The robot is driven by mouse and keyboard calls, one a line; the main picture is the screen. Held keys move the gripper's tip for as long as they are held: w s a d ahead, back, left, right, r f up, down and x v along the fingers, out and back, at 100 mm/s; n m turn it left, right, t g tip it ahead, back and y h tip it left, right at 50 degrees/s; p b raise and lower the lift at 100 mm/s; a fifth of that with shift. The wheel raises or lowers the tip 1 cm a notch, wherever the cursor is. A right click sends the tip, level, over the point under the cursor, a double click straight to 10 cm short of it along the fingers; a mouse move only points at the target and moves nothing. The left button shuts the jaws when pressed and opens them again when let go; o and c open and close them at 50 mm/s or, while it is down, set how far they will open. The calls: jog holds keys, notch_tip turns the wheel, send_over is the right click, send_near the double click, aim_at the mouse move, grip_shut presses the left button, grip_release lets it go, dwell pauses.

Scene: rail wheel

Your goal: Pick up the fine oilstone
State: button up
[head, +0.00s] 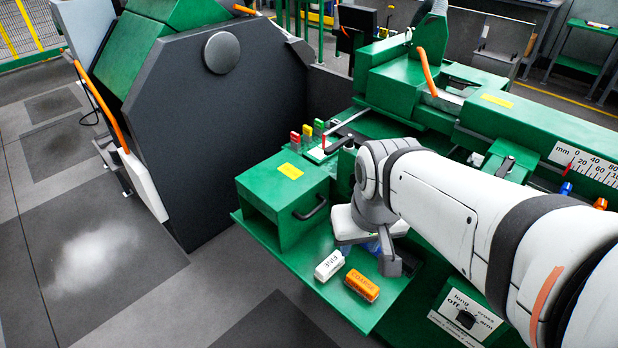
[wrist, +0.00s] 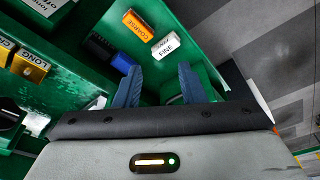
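The fine oilstone (head: 329,265) is a small white block marked FINE, lying on the green tray (head: 375,317) beside the orange coarse stone (head: 362,285). In the wrist view the fine oilstone (wrist: 166,46) lies beyond my fingertips, and the coarse stone (wrist: 138,26) is to its left. My gripper (wrist: 160,78) has its two blue fingers spread apart with nothing between them. In the head view my gripper (head: 374,248) is behind the two stones, its fingers mostly hidden by my wrist.
A green box with a black handle (head: 309,210) stands left of the stones. Red, yellow and green tags (head: 307,132) stand farther back. The tray's front part is bare.

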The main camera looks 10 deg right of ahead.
aim_at(332, 263)
jog(key=shift+s+r, duration=0.1)
jog(key=shift+s, duration=0.05)
jog(key=shift+o, duration=0.7)
jog(key=o, duration=1.1)
jog(key=w+f+n+g+b, duration=0.1)
jog(key=w+f+n+b, duration=0.1)
jog(key=f, duration=0.4)
jog(key=w+f+n+b, duration=0.2)
jog(key=w+f+b, duration=0.2)
jog(key=w+f, duration=0.2)
jog(key=w+f+n+g+b, duration=0.1)
jog(key=w+f+n+b, duration=0.2)
jog(key=w+f, duration=0.2)
jog(key=shift+w+a+f+g+b, duration=0.1)
jog(key=shift+w+f+g+b, duration=0.05)
jog(key=shift+f, duration=0.3)
jog(key=shift+w+a+f+g+b, duration=0.1)
jog(key=shift+w+f+g+b, duration=0.05)
jog(key=shift+f, duration=0.3)
jog(key=shift+a+f+b, duration=0.1)
jog(key=shift+f+b, duration=0.6)
jog(key=shift+f, duration=3.4)
